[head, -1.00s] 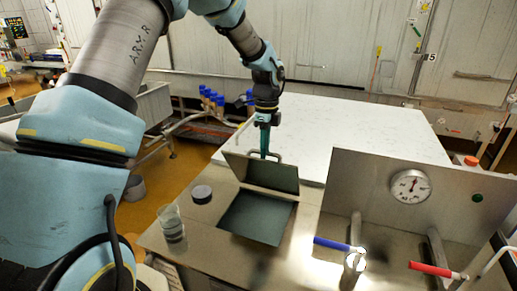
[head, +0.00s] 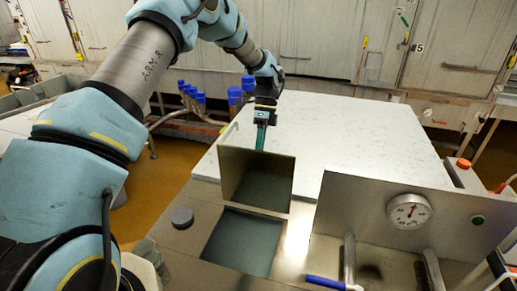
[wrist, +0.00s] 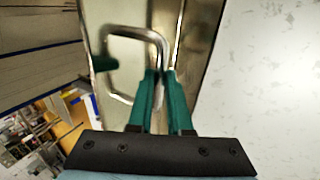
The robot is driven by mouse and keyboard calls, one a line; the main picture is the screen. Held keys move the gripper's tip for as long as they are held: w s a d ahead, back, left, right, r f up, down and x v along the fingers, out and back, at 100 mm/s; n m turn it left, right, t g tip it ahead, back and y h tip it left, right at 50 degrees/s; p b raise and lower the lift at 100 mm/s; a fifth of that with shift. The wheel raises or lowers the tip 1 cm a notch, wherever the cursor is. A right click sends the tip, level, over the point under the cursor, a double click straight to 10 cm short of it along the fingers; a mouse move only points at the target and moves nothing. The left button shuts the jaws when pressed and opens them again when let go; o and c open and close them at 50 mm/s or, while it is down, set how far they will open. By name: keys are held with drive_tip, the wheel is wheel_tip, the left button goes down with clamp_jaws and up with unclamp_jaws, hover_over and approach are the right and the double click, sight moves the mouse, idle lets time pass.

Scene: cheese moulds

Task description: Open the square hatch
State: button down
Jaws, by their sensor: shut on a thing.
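The square hatch lid (head: 257,178) stands raised, nearly upright, at the back edge of its square opening (head: 242,243) in the steel counter. The opening shows dark inside. My gripper (head: 261,137) is behind the lid's top edge in the head view. In the wrist view my green fingers (wrist: 161,80) are closed on one side of the lid's bent metal handle (wrist: 122,33). The hatch lid (wrist: 185,50) shows edge-on behind the handle there. The handle is hidden behind the lid in the head view.
A white marbled board (head: 350,140) lies behind and right of the hatch. A steel panel with a gauge (head: 409,210) stands to the right, with a blue-handled valve (head: 325,282) before it. A dark round cap (head: 182,218) sits left of the opening.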

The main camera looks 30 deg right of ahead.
drive_tip(key=shift+a+f, duration=0.1)
drive_tip(key=shift+f, duration=0.1)
drive_tip(key=c, duration=0.8)
unclamp_jaws()
drive_tip(key=shift+c, duration=0.2)
drive_tip(key=shift+r, duration=0.1)
drive_tip(key=b+v, duration=0.4)
drive_tip(key=v, duration=0.6)
drive_tip(key=shift+d+r, duration=0.25)
drive_tip(key=shift+r, duration=0.1)
drive_tip(key=shift+w, duration=0.1)
